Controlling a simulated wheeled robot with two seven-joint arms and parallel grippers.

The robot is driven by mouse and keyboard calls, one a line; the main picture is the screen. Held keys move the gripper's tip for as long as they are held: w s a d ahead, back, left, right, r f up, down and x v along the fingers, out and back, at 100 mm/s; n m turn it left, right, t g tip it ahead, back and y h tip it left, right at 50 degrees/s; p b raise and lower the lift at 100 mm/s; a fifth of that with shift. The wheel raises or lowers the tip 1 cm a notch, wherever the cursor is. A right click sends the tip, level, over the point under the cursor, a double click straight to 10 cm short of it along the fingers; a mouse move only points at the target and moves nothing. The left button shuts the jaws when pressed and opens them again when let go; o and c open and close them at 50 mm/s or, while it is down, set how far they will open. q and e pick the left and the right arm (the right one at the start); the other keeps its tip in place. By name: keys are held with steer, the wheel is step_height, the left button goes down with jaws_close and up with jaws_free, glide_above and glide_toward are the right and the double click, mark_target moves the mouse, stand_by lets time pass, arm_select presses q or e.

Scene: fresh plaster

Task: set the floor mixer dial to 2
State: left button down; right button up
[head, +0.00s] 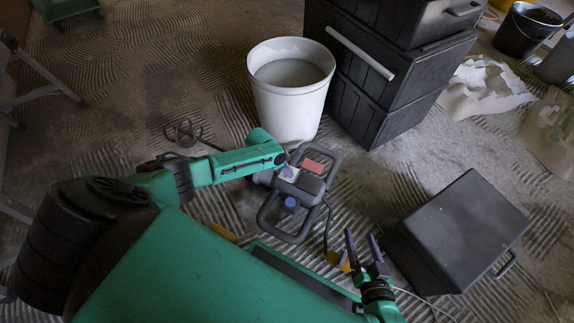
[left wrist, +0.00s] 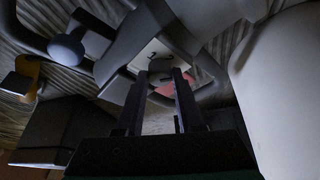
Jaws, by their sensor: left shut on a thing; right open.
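The floor mixer (head: 270,222) lies on the floor in the head view, with a dark looped frame, a red patch and a blue knob (head: 291,203). My left gripper (head: 287,168) reaches its top panel. In the left wrist view, the fingers of my left gripper (left wrist: 165,80) are shut on the small dark dial (left wrist: 160,66), in front of a white scale plate (left wrist: 148,52) with dark marks. The fingers hide part of the dial, and I cannot read its setting. My right gripper (head: 365,252) is open and empty, below and right of the mixer.
A white bucket (head: 291,112) with grey contents stands just behind the mixer. Dark stacked cases (head: 345,95) stand right of it. A dark box (head: 460,230) sits at right. A mixing paddle (head: 186,131) lies at left. Patterned floor is clear around the paddle.

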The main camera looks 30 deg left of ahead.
arm_select(q)
steer(key=n+p, duration=0.2)
steer(key=shift+s+d+r+y+p, duration=0.2)
steer(key=shift+y+p, duration=0.1)
steer(key=shift+p, duration=0.1)
steer(key=n+p, duration=0.1)
steer(key=n, duration=0.1)
steer(key=shift+f+n+t+y, duration=0.1)
steer(key=shift+n+t+y, duration=0.2)
steer(key=shift+t+y, duration=0.1)
steer(key=shift+f+n+y+p, duration=0.1)
steer(key=shift+n+y+p, duration=0.3)
steer(key=shift+n+p, duration=0.4)
arm_select(e)
step_height(320, 180, up, 7)
steer(key=g, duration=0.1)
steer(key=shift+f+n, duration=0.2)
steer(key=shift+n, duration=0.1)
steer(key=shift+d, duration=0.1)
arm_select(q)
steer(key=c, duration=0.5)
jaws_free()
steer(key=shift+w, duration=0.1)
arm_select(e)
steer(key=shift+r, duration=0.1)
